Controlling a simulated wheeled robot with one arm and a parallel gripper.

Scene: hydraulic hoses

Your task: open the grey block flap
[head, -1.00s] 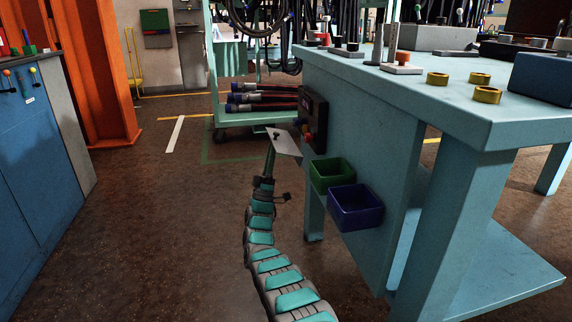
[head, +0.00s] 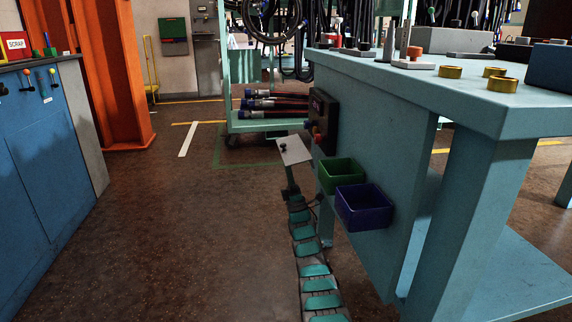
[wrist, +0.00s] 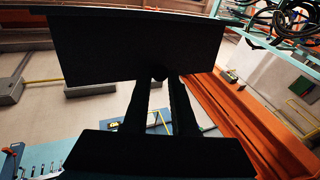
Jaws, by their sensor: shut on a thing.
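The pale grey flap (head: 295,151) sticks out to the left of the dark control box on the bench's side, tilted, with a small dark knob on its face. My arm rises to it from below in the head view. In the wrist view the flap is a dark panel (wrist: 140,45) across the top, in shadow. My gripper (wrist: 160,78) is shut on a small dark knob at the panel's lower edge. The fingertips are too dark to show the exact contact.
The control box (head: 322,122) is on the bench side. A green bin (head: 341,170) and a blue bin (head: 364,208) hang just right of my arm. The bench top (head: 420,82) overhangs. Open floor (head: 190,230) lies left, up to blue cabinets (head: 40,150).

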